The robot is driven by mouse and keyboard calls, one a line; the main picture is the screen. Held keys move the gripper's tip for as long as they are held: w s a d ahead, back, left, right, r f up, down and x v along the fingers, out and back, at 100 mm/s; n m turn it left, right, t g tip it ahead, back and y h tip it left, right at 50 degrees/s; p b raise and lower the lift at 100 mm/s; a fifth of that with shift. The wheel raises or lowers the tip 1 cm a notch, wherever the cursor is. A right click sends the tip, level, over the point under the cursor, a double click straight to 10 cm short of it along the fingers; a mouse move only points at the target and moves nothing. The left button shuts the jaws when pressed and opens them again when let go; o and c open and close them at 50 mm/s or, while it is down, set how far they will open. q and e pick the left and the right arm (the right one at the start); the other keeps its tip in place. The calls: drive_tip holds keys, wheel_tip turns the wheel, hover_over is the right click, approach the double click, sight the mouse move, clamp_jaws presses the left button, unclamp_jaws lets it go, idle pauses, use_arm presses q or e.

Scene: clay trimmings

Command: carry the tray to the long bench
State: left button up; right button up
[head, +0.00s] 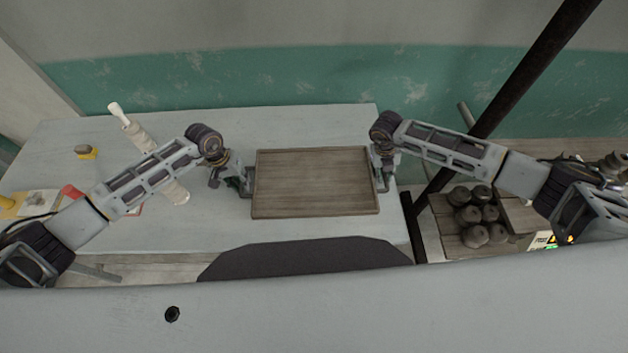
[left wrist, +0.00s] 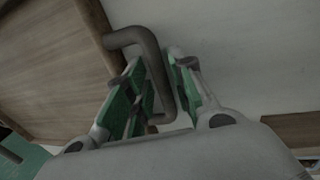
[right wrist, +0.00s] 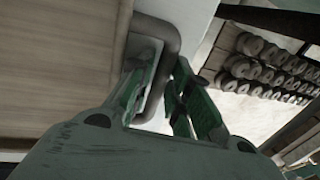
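The tray (head: 314,182), brown and wood-grained with a raised rim, lies level over the pale table with a grey loop handle at each short end. My left gripper (head: 232,178) is at the left handle. In the left wrist view its green-padded fingers (left wrist: 158,75) stand apart on either side of the handle bar (left wrist: 152,45). My right gripper (head: 385,170) is at the right handle. In the right wrist view its fingers (right wrist: 160,75) straddle the handle (right wrist: 173,42), with a gap showing inside the loop. Whether the tray touches the table is hard to tell.
The pale table (head: 320,125) has a white rolling pin-like tool (head: 140,135), a yellow block (head: 86,153) and a red item (head: 72,191) on its left. Dark round lumps (head: 474,212) sit on a wooden shelf at right. A dark post (head: 520,80) slants behind my right arm.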

use_arm(q)
clamp_jaws()
use_arm(e)
clamp_jaws()
use_arm(q)
drive_tip(key=shift+r, duration=0.2)
use_arm(e)
drive_tip(key=shift+r, duration=0.2)
